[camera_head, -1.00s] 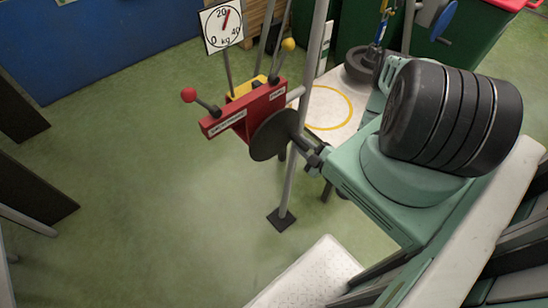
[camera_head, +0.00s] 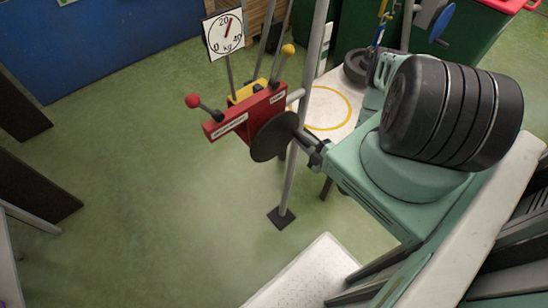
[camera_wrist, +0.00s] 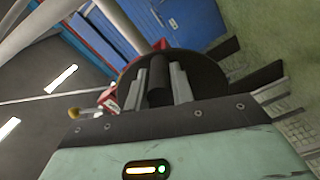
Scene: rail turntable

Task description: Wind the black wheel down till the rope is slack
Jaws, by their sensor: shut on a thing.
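The black wheel (camera_head: 275,137) is a flat disc on the front of a red box (camera_head: 243,118) fixed to a grey pole. In the wrist view the wheel (camera_wrist: 208,75) fills the middle, with a dark cylindrical handle (camera_wrist: 158,88) standing out from it. My gripper (camera_head: 306,141) reaches in from the right and is shut on that handle, its two grey fingers (camera_wrist: 162,84) on either side. A square dial (camera_head: 224,33) marked 0, 20 and 40 kg has its red needle just right of 20. I cannot make out the rope clearly.
Red-ball (camera_head: 192,101) and yellow-ball (camera_head: 287,50) levers stand on the box. A black round weight (camera_head: 356,68) is behind my arm, near a yellow-and-blue fitting (camera_head: 384,22). A blue disc (camera_head: 441,23) is upper right.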

